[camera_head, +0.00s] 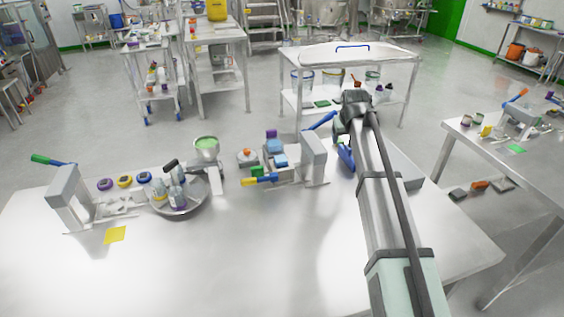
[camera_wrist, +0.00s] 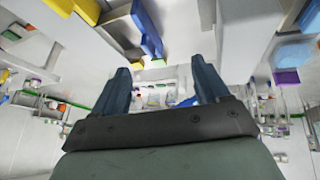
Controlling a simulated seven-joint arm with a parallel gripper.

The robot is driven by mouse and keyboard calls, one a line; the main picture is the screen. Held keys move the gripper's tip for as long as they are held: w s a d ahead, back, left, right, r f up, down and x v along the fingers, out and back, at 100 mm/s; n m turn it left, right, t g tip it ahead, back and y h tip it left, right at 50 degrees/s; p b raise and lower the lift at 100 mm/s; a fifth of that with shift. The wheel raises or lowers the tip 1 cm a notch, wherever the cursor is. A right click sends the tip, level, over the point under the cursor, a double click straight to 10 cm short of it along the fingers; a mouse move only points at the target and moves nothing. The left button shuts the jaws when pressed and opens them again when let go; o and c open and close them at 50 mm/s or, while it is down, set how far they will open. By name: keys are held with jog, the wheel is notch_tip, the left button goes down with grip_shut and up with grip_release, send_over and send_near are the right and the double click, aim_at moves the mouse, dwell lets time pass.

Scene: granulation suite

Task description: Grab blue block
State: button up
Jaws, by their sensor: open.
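In the head view my arm hides most of the gripper, right of the fixture. The blocks are not clearly identifiable in the wrist view.
A metal bowl (camera_head: 178,204) with bottles, a green-topped cup (camera_head: 206,148) and another grey fixture (camera_head: 66,197) stand left. The front of the table (camera_head: 240,265) is clear.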

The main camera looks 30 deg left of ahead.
jog(key=s+a+r+n+g+y, duration=0.1)
jog(key=s+a+r+n+g, duration=0.2)
jog(key=s+a, duration=1.15)
jog(key=m, duration=0.1)
send_over(281, 159)
jog(key=s+d, duration=0.2)
jog(key=f, duration=0.7)
jog(key=shift+w+d+f, duration=0.1)
jog(key=shift+w, duration=0.1)
jog(key=shift+a+x, duration=0.15)
jog(key=shift+x, duration=1.2)
jog(key=shift+a+x, duration=0.1)
jog(key=shift+x, duration=1.2)
jog(key=shift+c, duration=0.3)
jog(key=c, duration=1.1)
